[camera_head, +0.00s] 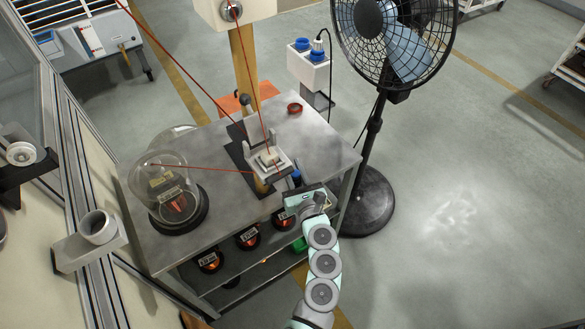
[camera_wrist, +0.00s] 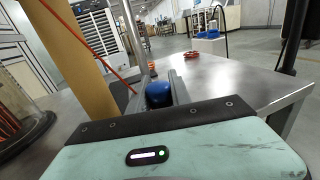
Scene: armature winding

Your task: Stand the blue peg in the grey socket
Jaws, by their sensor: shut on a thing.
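The blue peg (camera_head: 296,178) is between the jaws of my gripper (camera_head: 294,184), at the front edge of the metal table. In the wrist view the peg (camera_wrist: 158,95) shows as a rounded blue end between the grey fingers, and my gripper (camera_wrist: 160,98) is shut on it. The rest of the peg is hidden. A grey, open-topped round holder (camera_head: 98,226) on a block at the left looks like a socket, but I cannot be sure. It is well apart from my gripper.
A pale winding fixture (camera_head: 268,162) with red wire stands just left of my gripper. A glass dome (camera_head: 160,180) covers a spool at the table's left. A fan (camera_head: 372,190) stands at the right. The right part of the tabletop (camera_head: 325,150) is clear.

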